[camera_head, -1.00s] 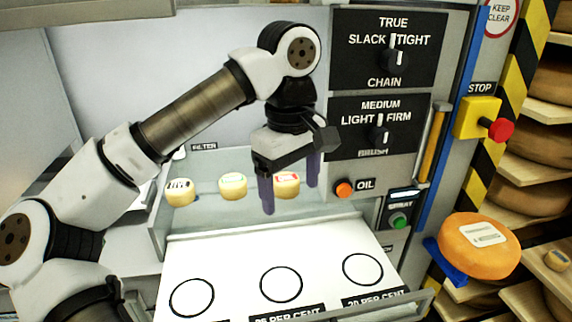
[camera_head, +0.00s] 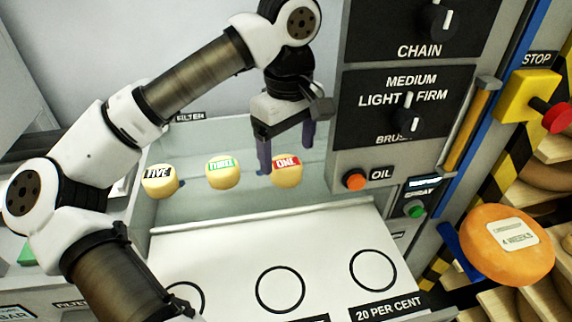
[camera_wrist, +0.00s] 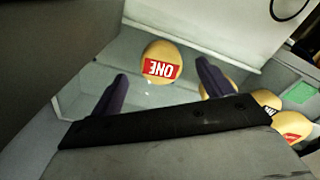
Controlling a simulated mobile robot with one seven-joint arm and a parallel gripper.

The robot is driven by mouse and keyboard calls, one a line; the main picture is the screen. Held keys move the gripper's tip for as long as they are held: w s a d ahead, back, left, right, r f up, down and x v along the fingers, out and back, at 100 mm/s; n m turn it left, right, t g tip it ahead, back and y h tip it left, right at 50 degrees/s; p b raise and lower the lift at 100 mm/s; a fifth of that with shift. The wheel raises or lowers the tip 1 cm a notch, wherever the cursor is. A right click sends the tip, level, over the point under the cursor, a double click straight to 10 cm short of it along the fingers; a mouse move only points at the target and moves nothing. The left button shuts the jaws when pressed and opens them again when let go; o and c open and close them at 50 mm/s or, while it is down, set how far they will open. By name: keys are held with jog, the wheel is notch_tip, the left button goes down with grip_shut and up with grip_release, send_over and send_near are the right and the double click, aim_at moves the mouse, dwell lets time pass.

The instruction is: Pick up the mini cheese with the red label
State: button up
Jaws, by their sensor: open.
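The mini cheese with the red label (camera_head: 287,173), marked ONE, is a pale yellow round piece, the rightmost of three in a grey trough. My gripper (camera_head: 286,154) points down at it, open and empty. In the head view one finger is beside the cheese's upper left and the other is above its right side. In the wrist view the red-labelled cheese (camera_wrist: 161,63) shows between and beyond the two spread fingers. I cannot tell whether a finger touches it.
A green-labelled cheese (camera_head: 223,173) and a black-labelled cheese (camera_head: 160,181) sit to the left. A white board (camera_head: 325,245) with black circles lies in front. The control panel (camera_head: 408,115) rises close to the right of my gripper. A large orange cheese (camera_head: 507,244) is at far right.

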aim_at(287, 164)
jog(key=shift+f+p, duration=0.45)
jog(key=shift+f, duration=1.4)
jog(key=c, duration=1.1)
jog(key=shift+r, duration=0.1)
